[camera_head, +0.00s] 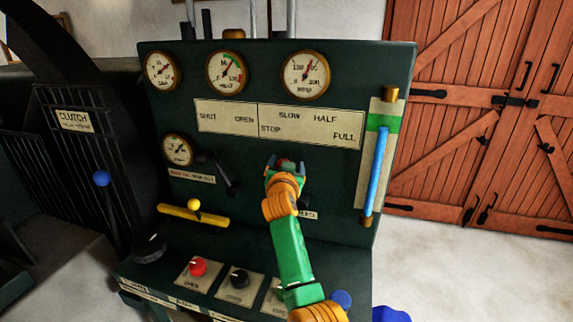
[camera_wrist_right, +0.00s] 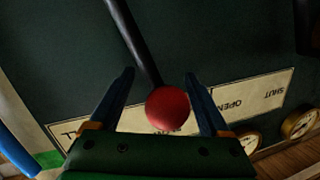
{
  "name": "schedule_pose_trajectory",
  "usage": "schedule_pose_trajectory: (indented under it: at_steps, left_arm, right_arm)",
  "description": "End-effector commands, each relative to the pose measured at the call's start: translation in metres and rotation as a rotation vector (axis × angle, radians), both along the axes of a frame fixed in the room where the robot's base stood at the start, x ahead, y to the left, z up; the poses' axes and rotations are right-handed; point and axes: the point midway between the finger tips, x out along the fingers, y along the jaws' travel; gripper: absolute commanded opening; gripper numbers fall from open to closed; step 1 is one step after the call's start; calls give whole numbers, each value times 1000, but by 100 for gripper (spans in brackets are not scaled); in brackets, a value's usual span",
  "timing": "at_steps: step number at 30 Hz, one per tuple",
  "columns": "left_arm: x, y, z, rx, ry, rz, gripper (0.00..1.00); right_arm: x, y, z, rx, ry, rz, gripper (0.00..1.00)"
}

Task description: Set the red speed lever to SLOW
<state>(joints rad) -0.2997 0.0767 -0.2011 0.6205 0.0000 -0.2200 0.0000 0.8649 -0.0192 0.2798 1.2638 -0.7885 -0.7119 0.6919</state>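The red speed lever shows in the right wrist view as a red ball knob (camera_wrist_right: 167,108) on a dark rod (camera_wrist_right: 133,38). My right gripper (camera_wrist_right: 159,75) is open, with its two blue fingers on either side of the knob. The knob lies closer to the right-hand finger in that view; contact cannot be told. In the head view my right gripper (camera_head: 285,163) is at the panel below the label plate (camera_head: 310,124) reading STOP, SLOW, HALF, FULL, and covers most of the lever. Which mark the lever points at cannot be told. My left gripper is out of view.
The dark green panel (camera_head: 350,70) carries several gauges, a second dark lever (camera_head: 225,175), a yellow handle (camera_head: 194,211) and a blue vertical tube (camera_head: 379,170). A red knob (camera_head: 197,266) and a black knob (camera_head: 239,277) sit on the lower ledge. A blue-knobbed clutch lever (camera_head: 101,178) stands left.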

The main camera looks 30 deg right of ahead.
Motion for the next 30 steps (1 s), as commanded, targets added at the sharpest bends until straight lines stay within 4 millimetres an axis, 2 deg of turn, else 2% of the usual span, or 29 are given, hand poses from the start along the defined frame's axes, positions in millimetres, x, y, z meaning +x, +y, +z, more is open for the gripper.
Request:
schedule_pose_trajectory:
  at_steps: [5,18,30]
  left_arm:
    - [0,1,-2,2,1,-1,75]
    - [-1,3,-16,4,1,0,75]
    - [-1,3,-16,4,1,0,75]
  right_arm:
    - [-5,3,1,-2,-4,-1,80]
    - [-50,37,4,1,1,1,80]
    - [-55,40,6,2,2,1,80]
